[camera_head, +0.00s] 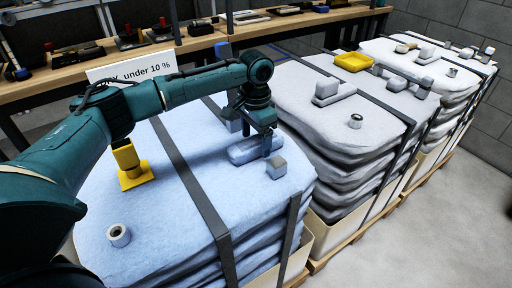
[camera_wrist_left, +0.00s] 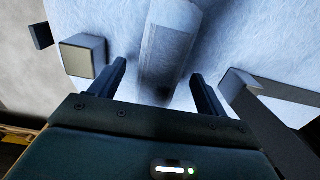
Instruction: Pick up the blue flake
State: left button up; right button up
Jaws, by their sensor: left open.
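A pale blue, rounded long piece (camera_head: 243,151), which looks like the blue flake, lies on top of the nearest pale blue stack (camera_head: 180,215). In the left wrist view the piece (camera_wrist_left: 172,45) lies lengthwise between the fingers, with its near end shaded. My left gripper (camera_head: 262,143) is over the piece in the head view, fingers pointing down, and hides part of it. In the left wrist view my left gripper (camera_wrist_left: 159,70) is open, one finger on each side of the piece with gaps visible. Whether the fingertips reach down beside it is unclear. My right gripper is not in view.
A small grey block (camera_head: 276,167) sits close to the gripper; it also shows in the left wrist view (camera_wrist_left: 83,57). Dark straps (camera_head: 190,180) cross the stack. A yellow stand (camera_head: 130,163) and a grey ring (camera_head: 118,235) lie left. Grey stacks (camera_head: 300,85) stand to the right.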

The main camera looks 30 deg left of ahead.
pick_arm(q)
jog(key=shift+f, duration=0.6)
jog(key=shift+c, duration=0.4)
jog(key=c, duration=1)
jog(key=shift+o, duration=0.2)
jog(key=shift+r, duration=0.1)
